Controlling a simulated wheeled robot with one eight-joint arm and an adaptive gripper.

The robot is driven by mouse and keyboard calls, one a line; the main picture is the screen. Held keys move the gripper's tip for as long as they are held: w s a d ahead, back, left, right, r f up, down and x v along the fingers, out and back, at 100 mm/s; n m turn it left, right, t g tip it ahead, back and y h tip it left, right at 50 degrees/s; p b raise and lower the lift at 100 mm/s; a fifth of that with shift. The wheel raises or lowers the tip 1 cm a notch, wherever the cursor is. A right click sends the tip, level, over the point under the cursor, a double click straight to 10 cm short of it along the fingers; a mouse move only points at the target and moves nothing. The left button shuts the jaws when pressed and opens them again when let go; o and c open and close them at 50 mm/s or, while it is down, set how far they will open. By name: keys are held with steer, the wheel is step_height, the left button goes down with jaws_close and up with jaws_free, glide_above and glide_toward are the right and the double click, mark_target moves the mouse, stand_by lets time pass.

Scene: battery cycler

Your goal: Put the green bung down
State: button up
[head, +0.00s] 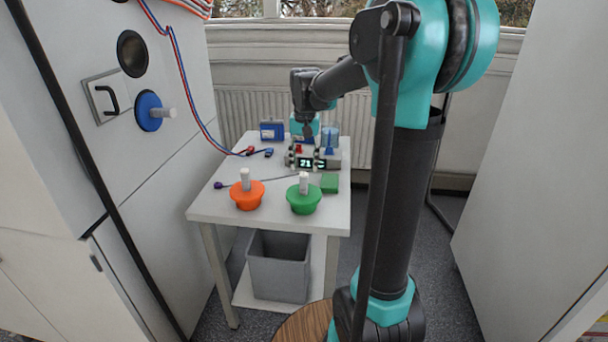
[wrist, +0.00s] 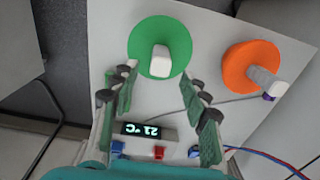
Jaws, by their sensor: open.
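The green bung (head: 304,200) stands on the white table near its front edge, with its pale handle pointing up. In the wrist view the green bung (wrist: 142,32) lies beyond my fingertips, with its handle towards the camera. My gripper (head: 305,128) is over the back of the table, by the display unit. In the wrist view my gripper (wrist: 158,80) has its fingers spread wide with nothing between them, and the bung is apart from them.
An orange bung (head: 248,199) stands left of the green one on the table (head: 210,211). A green block (head: 329,183) and a lit display unit (head: 303,163) are behind. A blue bung (head: 146,112) sits in the left cabinet wall, below a dark round opening (head: 132,53). A grey bin (head: 279,274) is underneath.

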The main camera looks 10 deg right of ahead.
step_height(320, 180, up, 6)
steer(key=s+d+f+n+t, duration=0.1)
steer(key=s+d+f+t, duration=0.1)
steer(key=s+f, duration=0.8)
steer(key=s+d+f+n+t, duration=0.2)
steer(key=s+f, duration=0.9)
steer(key=shift+s+f+n, duration=0.15)
steer(key=shift+s+n, duration=0.15)
